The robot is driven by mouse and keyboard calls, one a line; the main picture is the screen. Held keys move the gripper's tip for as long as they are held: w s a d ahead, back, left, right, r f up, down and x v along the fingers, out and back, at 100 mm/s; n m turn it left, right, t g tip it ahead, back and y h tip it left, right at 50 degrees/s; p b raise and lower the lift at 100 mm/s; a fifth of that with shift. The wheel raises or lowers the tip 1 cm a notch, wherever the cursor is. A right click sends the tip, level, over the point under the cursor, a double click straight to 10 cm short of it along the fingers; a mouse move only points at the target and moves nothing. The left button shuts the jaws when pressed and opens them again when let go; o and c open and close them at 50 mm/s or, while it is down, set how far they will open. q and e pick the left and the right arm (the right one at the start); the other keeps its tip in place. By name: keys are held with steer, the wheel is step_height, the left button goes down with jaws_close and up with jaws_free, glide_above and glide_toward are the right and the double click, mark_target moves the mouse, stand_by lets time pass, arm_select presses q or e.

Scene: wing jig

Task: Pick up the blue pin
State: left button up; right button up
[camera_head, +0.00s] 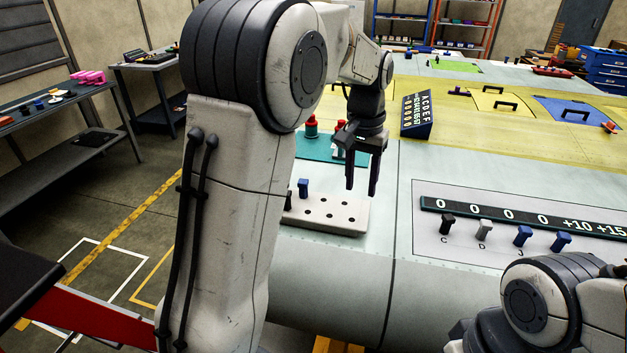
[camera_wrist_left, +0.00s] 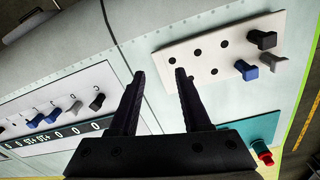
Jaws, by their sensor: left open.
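A blue pin (camera_head: 303,188) stands in the white block with holes (camera_head: 345,226), partly behind my left arm; in the left wrist view the blue pin (camera_wrist_left: 246,70) stands beside a black pin (camera_wrist_left: 263,40) and a grey pin (camera_wrist_left: 273,62). Two more blue pins (camera_head: 522,236) (camera_head: 560,242) stand on the labelled plate (camera_head: 440,250) to the right, with a black pin (camera_head: 447,224) and a grey pin (camera_head: 485,229). My left gripper (camera_head: 362,190) is open and empty, pointing down above the block's right side. My right gripper is out of view.
A teal mat (camera_head: 313,147) with red-topped parts (camera_head: 311,127) lies behind the block. A blue lettered box (camera_head: 417,115) stands further back. A dark scale strip (camera_head: 500,213) runs along the labelled plate. The grey surface between block and plate is clear.

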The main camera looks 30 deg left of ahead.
arm_select(q)
steer(key=w+a+n, duration=0.1)
steer(key=a, duration=0.4)
steer(key=w+a+n, duration=0.1)
steer(key=w+a, duration=0.1)
steer(key=a, duration=0.4)
steer(key=w+a+n, duration=0.1)
steer(key=w+a, duration=0.1)
steer(key=a, duration=0.3)
steer(key=shift+a+r+p, duration=0.1)
steer(key=shift+a+p, duration=0.2)
glide_above(303, 181)
steer(key=f, duration=0.4)
steer(key=shift+a+p, duration=0.25)
steer(key=shift+p, duration=0.15)
steer(key=shift+f, duration=0.45)
steer(key=shift+d+f+p, duration=0.1)
steer(key=shift+f+p, duration=0.35)
steer(key=shift+f, duration=0.15)
step_height(303, 181, down, 4)
steer(key=shift+d+r+p, duration=0.1)
steer(key=shift+r+p, duration=0.1)
steer(key=shift+p, duration=0.6)
steer(key=shift+f, duration=0.35)
jaws_close()
